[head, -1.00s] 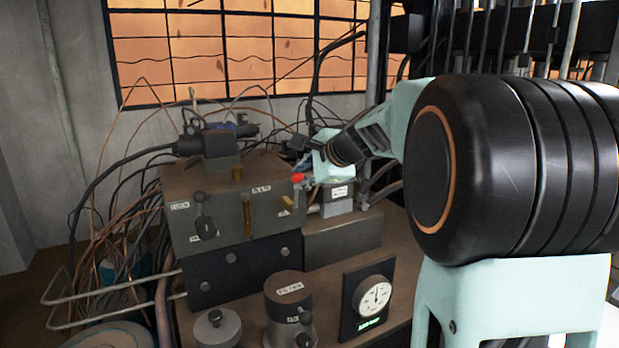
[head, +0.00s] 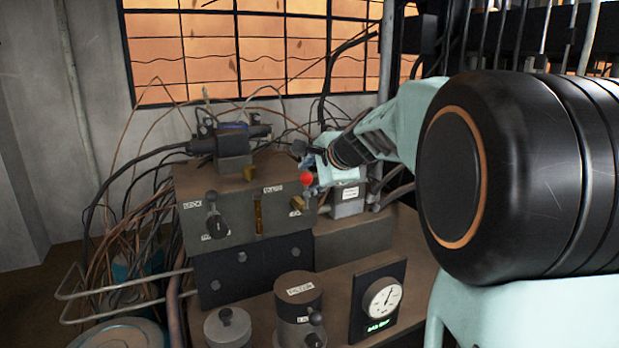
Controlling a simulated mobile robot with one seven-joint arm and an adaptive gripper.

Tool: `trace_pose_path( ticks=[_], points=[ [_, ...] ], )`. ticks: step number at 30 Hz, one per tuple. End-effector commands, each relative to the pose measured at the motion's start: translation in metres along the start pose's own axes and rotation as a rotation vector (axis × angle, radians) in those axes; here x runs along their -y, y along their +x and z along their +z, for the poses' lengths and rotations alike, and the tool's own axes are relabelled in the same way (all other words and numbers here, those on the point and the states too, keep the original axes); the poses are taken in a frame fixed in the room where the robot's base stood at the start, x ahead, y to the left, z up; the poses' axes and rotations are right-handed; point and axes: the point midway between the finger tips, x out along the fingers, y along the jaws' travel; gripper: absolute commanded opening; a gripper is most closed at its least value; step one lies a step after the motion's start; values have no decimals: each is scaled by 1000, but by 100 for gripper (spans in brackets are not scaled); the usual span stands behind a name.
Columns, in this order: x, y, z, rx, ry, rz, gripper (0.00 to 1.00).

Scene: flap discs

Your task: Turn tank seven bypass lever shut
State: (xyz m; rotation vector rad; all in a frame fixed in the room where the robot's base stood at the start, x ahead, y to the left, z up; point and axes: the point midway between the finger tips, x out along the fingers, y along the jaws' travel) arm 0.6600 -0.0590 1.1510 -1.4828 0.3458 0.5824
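Several levers show in the head view, and their labels are too small to read, so I cannot tell which is the tank seven bypass lever. A red-knobbed lever (head: 306,178) stands at the right end of the grey-brown box (head: 235,205). A black lever (head: 213,222) sits on the left of its front face, between two labels. A brass-coloured handle (head: 297,202) is just below the red knob. My gripper (head: 308,160) is right behind and above the red knob. Its fingers are small and partly hidden, so contact and opening cannot be told.
A round gauge (head: 385,302) on a black plate stands at the front right. A labelled cylinder (head: 299,305) with a black-knobbed lever (head: 315,318) and a smaller round cap (head: 227,328) stand in front. Cables crowd the left and back. My arm covers the right side.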

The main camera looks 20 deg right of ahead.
Motion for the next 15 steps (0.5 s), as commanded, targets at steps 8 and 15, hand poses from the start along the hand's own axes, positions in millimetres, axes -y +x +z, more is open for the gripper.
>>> trace_pose_path(
  ticks=[8, 15],
  points=[
    [1, -2, -1, -1, 1, -2, 41],
    [2, -30, -1, -3, 0, -5, 41]
  ],
)
